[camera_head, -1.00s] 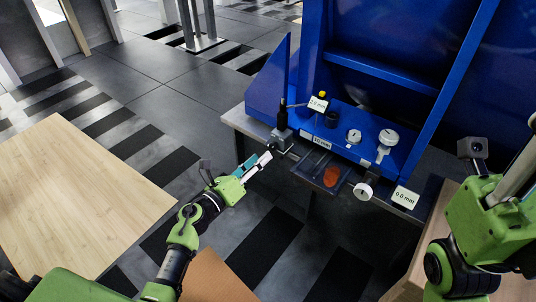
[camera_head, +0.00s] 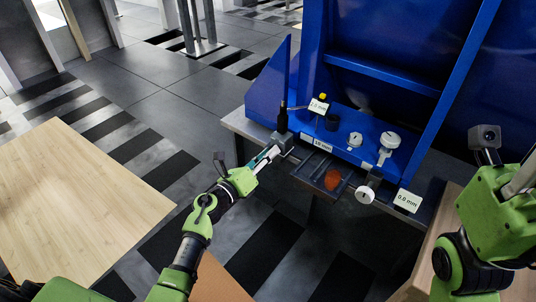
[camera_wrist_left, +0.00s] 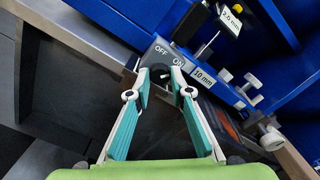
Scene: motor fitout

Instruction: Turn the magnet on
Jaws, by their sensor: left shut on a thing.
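The magnet (camera_head: 283,141) is a small grey block with a dark post on it, at the left end of the blue machine's ledge. In the left wrist view the magnet (camera_wrist_left: 160,52) shows the words OFF and ON on its face, with a dark round knob (camera_wrist_left: 160,73) below them. My left gripper (camera_head: 273,152) reaches it from the front left. In the left wrist view the teal fingers of my left gripper (camera_wrist_left: 162,82) are closed around the knob, one on each side. Which word the knob points to is hard to tell. My right gripper's fingers are not visible.
The blue machine (camera_head: 370,75) stands behind. Its ledge carries a 10 mm label (camera_head: 321,144), dial-like white parts (camera_head: 389,140) and a white handwheel (camera_head: 365,194). An orange disc (camera_head: 332,180) is right of the magnet. A wooden table (camera_head: 75,205) stands at left.

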